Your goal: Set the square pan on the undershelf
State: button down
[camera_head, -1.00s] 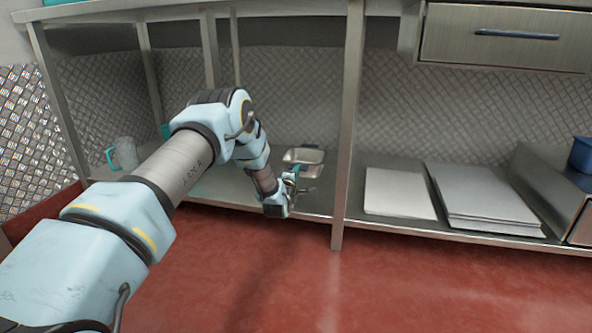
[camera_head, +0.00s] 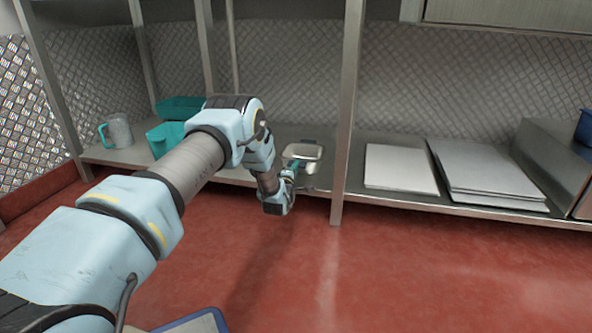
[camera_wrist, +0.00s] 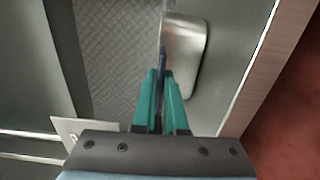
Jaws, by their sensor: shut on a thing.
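The square pan (camera_head: 303,152) is a small metal pan with a pale rim, at the undershelf (camera_head: 236,174) just left of the middle post. In the wrist view the pan (camera_wrist: 186,48) shows only in part, at the top centre, over the grey shelf surface. My gripper (camera_head: 293,170) reaches in from the left, and its teal fingers (camera_wrist: 161,78) are shut on the pan's dark handle. The pan looks about level and low at the shelf. I cannot tell whether its underside touches the surface.
Teal containers (camera_head: 168,136) and a clear jug with a teal handle (camera_head: 117,131) stand on the left of the undershelf. The metal post (camera_head: 347,110) is close right of the pan. Flat sheets (camera_head: 484,172) lie beyond it.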

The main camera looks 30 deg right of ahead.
jog(key=shift+f, duration=0.15)
jog(key=c, duration=1)
grip_release()
jog(key=shift+o, duration=0.2)
